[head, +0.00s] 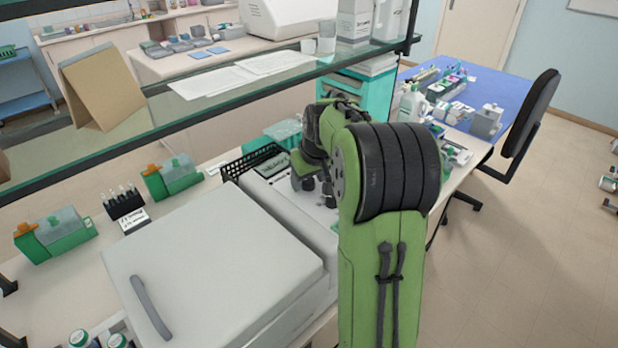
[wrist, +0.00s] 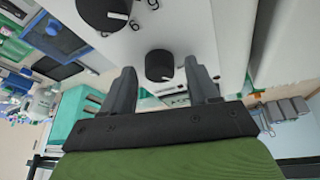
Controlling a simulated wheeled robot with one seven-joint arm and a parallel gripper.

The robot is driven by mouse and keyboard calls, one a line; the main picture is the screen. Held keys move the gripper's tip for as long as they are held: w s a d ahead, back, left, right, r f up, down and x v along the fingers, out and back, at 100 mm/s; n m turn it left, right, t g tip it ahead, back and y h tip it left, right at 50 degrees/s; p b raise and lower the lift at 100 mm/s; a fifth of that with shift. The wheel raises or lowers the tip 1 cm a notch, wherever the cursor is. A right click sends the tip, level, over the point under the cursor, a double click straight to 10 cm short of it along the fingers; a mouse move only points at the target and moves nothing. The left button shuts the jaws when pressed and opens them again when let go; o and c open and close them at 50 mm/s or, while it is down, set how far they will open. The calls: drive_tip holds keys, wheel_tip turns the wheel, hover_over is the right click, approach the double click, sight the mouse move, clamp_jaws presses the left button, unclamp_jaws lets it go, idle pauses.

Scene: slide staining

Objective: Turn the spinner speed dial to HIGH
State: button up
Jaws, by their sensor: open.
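In the wrist view my gripper (wrist: 160,69) is open, one dark finger on each side of a small round black dial (wrist: 158,64) on a white panel. No contact with the dial is visible. A small light mark shows near the dial's lower edge; its labels are not readable. A larger black dial (wrist: 103,11) with numerals beside it is partly cut off at the top left of that view. I cannot tell from lettering which one is the speed dial. In the head view my arm hides both dials and most of the gripper.
A pale machine with a large handled lid (head: 215,255) fills the bench beside my arm. A black basket (head: 250,160), a dark tube rack (head: 124,205) and green boxes (head: 172,178) stand behind and left. A glass shelf (head: 180,110) crosses above. Open floor (head: 530,260) lies at right.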

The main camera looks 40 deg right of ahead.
drive_tip(key=c, duration=1)
drive_tip(key=shift+a+m, duration=0.1)
drive_tip(key=shift+m, duration=0.3)
drive_tip(key=m, duration=0.2)
drive_tip(key=m+h, duration=0.1)
drive_tip(key=shift+w+a+m+g+h, duration=0.1)
drive_tip(key=shift+m+g+h, duration=0.2)
drive_tip(key=shift+m+g, duration=0.1)
drive_tip(key=m+g+h, duration=0.1)
drive_tip(key=m, duration=0.2)
drive_tip(key=shift+r+m+p, duration=0.1)
drive_tip(key=shift+m+p, duration=0.2)
drive_tip(key=shift+p, duration=0.1)
drive_tip(key=m+g+p, duration=0.1)
drive_tip(key=m, duration=0.1)
drive_tip(key=m+p, duration=0.1)
drive_tip(key=m, duration=0.1)
drive_tip(key=shift+w+g+h, duration=0.15)
drive_tip(key=shift+g+h, duration=0.25)
drive_tip(key=shift+m+g+p, duration=0.6)
drive_tip(key=shift+m+p, duration=0.05)
drive_tip(key=shift+m, duration=1.15)
